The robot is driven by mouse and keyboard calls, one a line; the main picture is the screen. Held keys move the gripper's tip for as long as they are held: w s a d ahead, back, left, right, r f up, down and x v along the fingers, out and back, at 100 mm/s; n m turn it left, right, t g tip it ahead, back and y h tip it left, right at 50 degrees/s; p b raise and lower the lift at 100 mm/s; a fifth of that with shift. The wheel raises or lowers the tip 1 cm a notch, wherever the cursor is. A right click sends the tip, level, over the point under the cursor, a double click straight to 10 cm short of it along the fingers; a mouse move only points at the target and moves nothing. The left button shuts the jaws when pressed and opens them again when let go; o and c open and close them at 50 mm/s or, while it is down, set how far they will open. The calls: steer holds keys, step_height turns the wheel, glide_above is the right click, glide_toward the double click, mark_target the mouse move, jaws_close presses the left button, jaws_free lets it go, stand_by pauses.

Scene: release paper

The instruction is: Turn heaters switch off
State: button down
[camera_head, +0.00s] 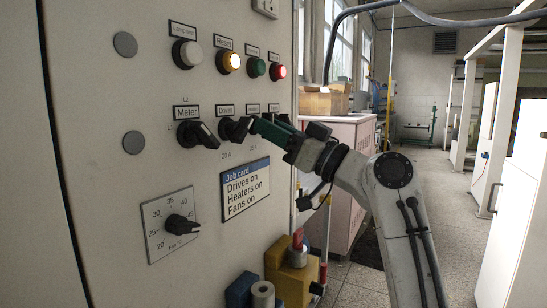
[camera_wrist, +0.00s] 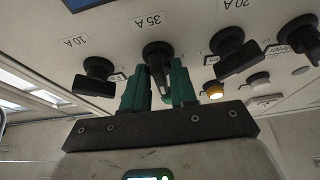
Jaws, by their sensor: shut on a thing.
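The switch that my gripper holds is a black knob marked 35 A in the wrist view (camera_wrist: 158,52). It stands third in the panel's lower row, right of the Drives switch (camera_head: 237,129). Its name label (camera_head: 252,107) is too small to read. My gripper (camera_head: 262,128) reaches in from the right and mostly hides this knob in the head view. In the wrist view its green fingers (camera_wrist: 160,75) stand on either side of the knob's handle. The handle lies along the fingers there; its exact setting is hard to tell.
The Meter switch (camera_head: 198,134) is further left. The 10 A switch (camera_wrist: 95,77) and 20 A switch (camera_wrist: 234,52) flank my fingers closely. Above are a lit yellow lamp (camera_head: 229,62) and red lamp (camera_head: 277,72).

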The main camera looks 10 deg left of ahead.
steer(key=shift+w+d+n+g+b, duration=0.1)
steer(key=shift+n+g+b, duration=0.4)
steer(key=shift+n+g, duration=1.15)
steer(key=shift+w+a+n+g+b, duration=0.1)
steer(key=shift+n+g+b, duration=0.45)
steer(key=shift+n, duration=2.2)
steer(key=shift+w+d+n+g+b, duration=0.1)
steer(key=shift+n+g+b, duration=0.35)
steer(key=shift+n+g, duration=1.2)
steer(key=shift+n+t, duration=0.35)
steer(key=shift+n, duration=0.4)
steer(key=c, duration=1.2)
jaws_free()
steer(key=shift+o, duration=0.2)
steer(key=shift+d, duration=0.1)
steer(key=p+v, duration=0.1)
steer(key=v, duration=0.9)
steer(key=shift+d, duration=0.35)
